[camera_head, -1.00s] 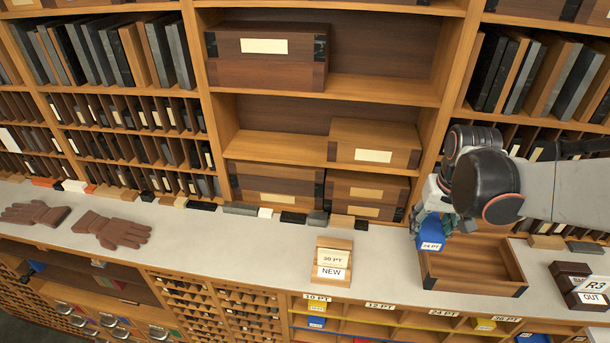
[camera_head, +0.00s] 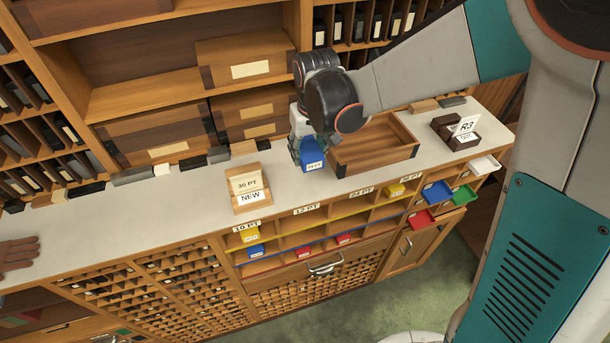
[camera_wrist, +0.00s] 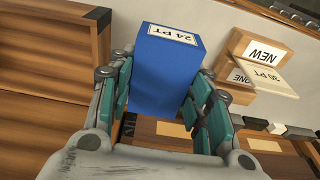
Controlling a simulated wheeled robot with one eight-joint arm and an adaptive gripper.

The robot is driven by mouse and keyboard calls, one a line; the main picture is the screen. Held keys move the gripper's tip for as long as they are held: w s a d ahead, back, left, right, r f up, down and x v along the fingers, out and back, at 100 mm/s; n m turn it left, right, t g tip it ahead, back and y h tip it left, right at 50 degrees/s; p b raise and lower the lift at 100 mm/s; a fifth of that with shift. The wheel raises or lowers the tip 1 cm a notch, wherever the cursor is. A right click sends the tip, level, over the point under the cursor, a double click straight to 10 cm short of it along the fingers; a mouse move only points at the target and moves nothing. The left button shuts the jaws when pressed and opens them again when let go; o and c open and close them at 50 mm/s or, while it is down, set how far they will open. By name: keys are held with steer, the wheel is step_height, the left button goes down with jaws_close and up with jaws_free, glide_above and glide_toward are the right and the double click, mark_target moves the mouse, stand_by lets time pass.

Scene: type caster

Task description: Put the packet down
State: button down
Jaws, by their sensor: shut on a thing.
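The packet (camera_head: 311,154) is a blue block with a white "24 PT" label. My gripper (camera_head: 296,150) is shut on it, above the pale counter (camera_head: 205,190) and just left of an open wooden tray (camera_head: 385,160). In the wrist view the packet (camera_wrist: 165,75) sits between the two green-padded fingers (camera_wrist: 160,112), its label at the far end. I cannot tell whether its underside touches the counter.
A wooden holder marked "30 PT" and "NEW" (camera_head: 248,187) stands to the left. A dark block with an "R3" card (camera_head: 455,132) stands at the right. Labelled pigeonholes (camera_head: 310,225) with coloured packets lie below the counter edge. Bare counter lies between holder and packet.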

mark_target(308, 182)
step_height(308, 182, down, 10)
steer(key=b, duration=0.5)
steer(key=shift+f, duration=0.25)
steer(key=shift+r, duration=0.1)
steer(key=c, duration=1.2)
jaws_free()
steer(key=shift+f, duration=0.2)
steer(key=shift+c, duration=0.2)
steer(key=o, duration=0.4)
